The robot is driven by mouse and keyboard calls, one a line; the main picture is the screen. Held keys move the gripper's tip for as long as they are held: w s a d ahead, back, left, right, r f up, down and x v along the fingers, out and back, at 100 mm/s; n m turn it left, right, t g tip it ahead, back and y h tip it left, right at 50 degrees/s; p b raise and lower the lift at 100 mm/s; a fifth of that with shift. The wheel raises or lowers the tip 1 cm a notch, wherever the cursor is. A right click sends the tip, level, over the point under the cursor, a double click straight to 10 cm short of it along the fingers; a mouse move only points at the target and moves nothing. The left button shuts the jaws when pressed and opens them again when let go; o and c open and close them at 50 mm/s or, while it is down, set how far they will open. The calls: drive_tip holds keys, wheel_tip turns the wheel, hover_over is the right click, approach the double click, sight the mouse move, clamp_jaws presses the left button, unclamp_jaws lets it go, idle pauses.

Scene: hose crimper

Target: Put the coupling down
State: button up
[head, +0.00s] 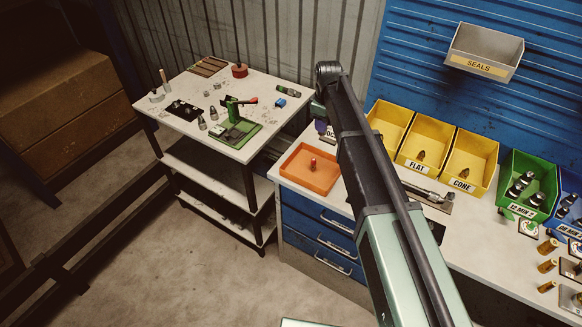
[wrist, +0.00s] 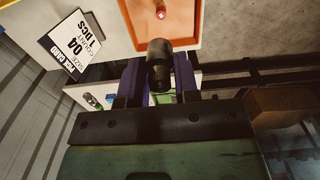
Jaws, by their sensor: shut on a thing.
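My gripper (wrist: 158,85) is shut on a dark, cylindrical coupling (wrist: 159,62), which sits between the two purple-blue fingers in the wrist view. The coupling cannot be made out there. An orange tray (head: 293,177) lies on the bench just below the gripper in the picture, with a small reddish peg in it. The tray also shows at the top of the wrist view (wrist: 188,38), beyond the coupling.
A white job card (wrist: 75,45) stands left of the tray in the wrist view. Yellow bins (head: 467,160), a green bin (head: 525,190) and a grey seals bin (head: 485,50) are to the right. A white trolley (head: 180,115) with tools stands left, across a gap.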

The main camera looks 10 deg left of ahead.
drive_tip(key=shift+d+f, duration=0.15)
drive_tip(key=shift+d, duration=0.25)
wheel_tip(320, 180, down, 20)
drive_tip(key=b, duration=2)
drive_tip(key=shift+a+f+b, duration=0.1)
drive_tip(key=shift+f+b, duration=0.05)
drive_tip(key=shift+b, duration=0.2)
drive_tip(key=shift+r+p, duration=0.3)
drive_tip(key=shift+r, duration=0.05)
drive_tip(key=shift+f, duration=0.25)
drive_tip(key=o, duration=0.9)
wheel_tip(320, 180, up, 12)
drive_tip(key=p, duration=1.2)
drive_tip(key=shift+r, duration=0.25)
drive_tip(key=shift+s, duration=0.1)
